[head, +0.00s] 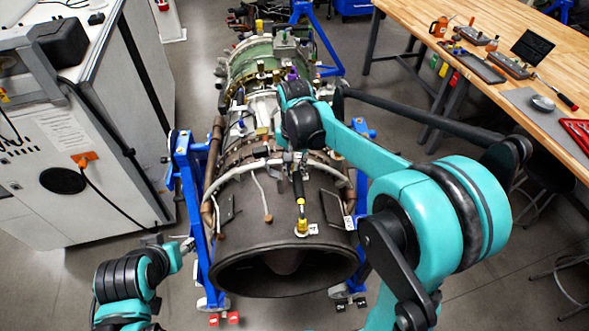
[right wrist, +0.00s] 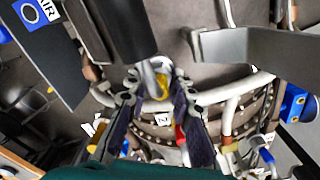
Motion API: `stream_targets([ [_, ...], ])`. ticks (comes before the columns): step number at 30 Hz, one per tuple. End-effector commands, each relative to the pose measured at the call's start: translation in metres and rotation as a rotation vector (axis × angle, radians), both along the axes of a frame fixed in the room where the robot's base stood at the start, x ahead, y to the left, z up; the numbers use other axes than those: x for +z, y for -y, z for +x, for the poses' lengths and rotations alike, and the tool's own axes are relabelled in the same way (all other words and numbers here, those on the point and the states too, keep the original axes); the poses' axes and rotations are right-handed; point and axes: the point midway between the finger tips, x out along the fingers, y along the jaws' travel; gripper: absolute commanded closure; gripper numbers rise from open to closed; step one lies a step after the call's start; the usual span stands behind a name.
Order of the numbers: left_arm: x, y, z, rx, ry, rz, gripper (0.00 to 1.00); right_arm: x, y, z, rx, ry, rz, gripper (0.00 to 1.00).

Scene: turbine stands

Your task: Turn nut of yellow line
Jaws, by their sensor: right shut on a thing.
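The yellow line stands on the dark engine casing (head: 250,225), with a yellow band (head: 301,209) and a brass-yellow fitting (head: 301,229) at its lower end. My right gripper (head: 296,165) reaches over the engine from the right, at the upper part of this line. In the right wrist view the right gripper (right wrist: 156,84) has its two dark-padded fingers closed around a small yellow nut (right wrist: 161,86) with a silvery end. Fingers hide part of the nut. My left gripper (head: 160,243) is low at the left, apart from the engine; its jaws are too small to read.
A blue stand (head: 190,190) holds the engine on both sides. Thin pipes and fittings surround the right gripper. A white cabinet (head: 130,90) stands at left and a wooden workbench (head: 470,30) with tools at upper right.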

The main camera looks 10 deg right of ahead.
Motion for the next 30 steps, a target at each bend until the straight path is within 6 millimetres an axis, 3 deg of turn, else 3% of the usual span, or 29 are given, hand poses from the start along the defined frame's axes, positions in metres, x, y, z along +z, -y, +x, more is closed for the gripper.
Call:
stream_targets([
  [11, 0.0, 0.0, 0.0, 0.0, 0.0, 0.0, 0.56, 0.001, 0.001, 0.001, -0.004, 0.003, -0.001, 1.0],
  [12, 0.0, 0.0, 0.0, 0.0, 0.0, 0.0, 0.56, 0.001, 0.001, 0.001, -0.004, 0.003, -0.001, 0.7],
  [14, 0.0, 0.0, 0.0, 0.0, 0.0, 0.0, 0.56, 0.0, 0.001, 0.001, -0.004, 0.003, -0.001, 0.56],
  [24, 0.0, 0.0, 0.0, 0.0, 0.0, 0.0, 0.56, 0.003, 0.0, 0.0, -0.003, 0.001, -0.001, 0.56],
  [30, 0.0, 0.0, 0.0, 0.0, 0.0, 0.0, 0.56, 0.031, 0.0, 0.0, -0.003, 0.001, -0.001, 0.56],
])
